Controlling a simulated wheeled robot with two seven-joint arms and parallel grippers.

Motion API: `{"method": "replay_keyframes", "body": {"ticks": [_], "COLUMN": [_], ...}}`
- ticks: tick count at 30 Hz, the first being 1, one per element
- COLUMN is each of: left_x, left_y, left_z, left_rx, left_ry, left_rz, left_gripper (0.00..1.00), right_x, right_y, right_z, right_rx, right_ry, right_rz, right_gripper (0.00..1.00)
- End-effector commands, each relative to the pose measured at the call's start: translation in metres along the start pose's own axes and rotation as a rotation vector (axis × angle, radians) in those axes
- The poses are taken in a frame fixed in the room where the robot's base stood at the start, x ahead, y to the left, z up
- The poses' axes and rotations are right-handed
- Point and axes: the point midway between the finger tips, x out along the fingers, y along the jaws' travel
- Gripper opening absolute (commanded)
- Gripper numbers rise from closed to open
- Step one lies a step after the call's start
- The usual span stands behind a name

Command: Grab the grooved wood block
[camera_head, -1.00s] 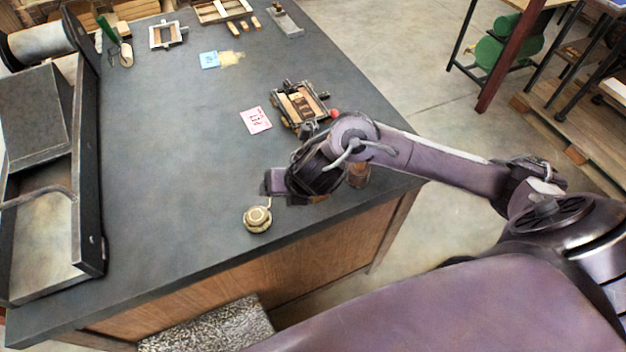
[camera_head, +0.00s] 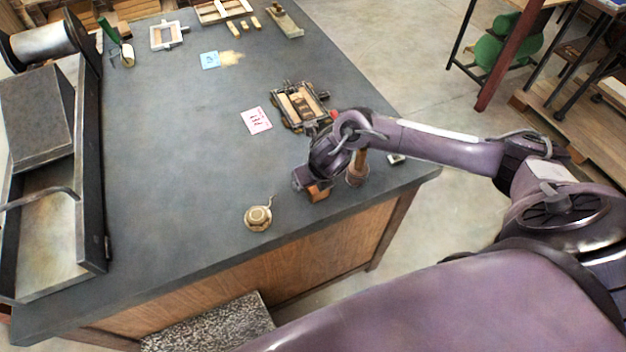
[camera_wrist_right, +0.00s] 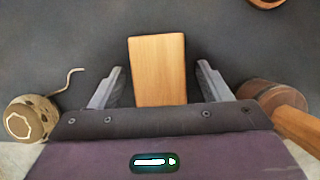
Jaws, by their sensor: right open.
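A plain light-brown wood block (camera_wrist_right: 158,70) lies on the dark tabletop in the right wrist view, its far end reaching past my fingertips. No groove can be made out on it. My right gripper (camera_wrist_right: 160,76) is open, with one finger on each side of the block and a gap on both sides. In the head view the block (camera_head: 318,193) shows only partly, beside and under my right gripper (camera_head: 306,184) near the table's front edge. My left gripper is not in view.
A type frame (camera_head: 299,106) and a pink card (camera_head: 257,121) lie farther back. The table's left-centre is clear.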

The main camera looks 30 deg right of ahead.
Motion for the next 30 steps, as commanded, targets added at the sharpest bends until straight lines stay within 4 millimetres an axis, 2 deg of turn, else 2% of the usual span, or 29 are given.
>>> {"method": "replay_keyframes", "body": {"ticks": [5,17,25,30], "left_x": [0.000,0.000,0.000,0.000], "left_y": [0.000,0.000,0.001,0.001], "left_z": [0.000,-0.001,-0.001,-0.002], "left_rx": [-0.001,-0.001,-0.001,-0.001], "left_ry": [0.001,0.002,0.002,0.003], "left_rz": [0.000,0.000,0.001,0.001], "left_gripper": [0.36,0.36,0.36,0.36], "right_x": [0.000,0.000,-0.002,-0.013], "right_y": [0.000,0.000,0.000,0.001], "right_z": [0.000,0.001,0.001,0.007], "right_rx": [0.000,0.001,0.000,0.001], "right_ry": [0.000,-0.001,-0.002,-0.004], "right_rz": [0.001,0.001,0.001,0.002], "right_gripper": [0.71,0.20,0.20,0.20]}}
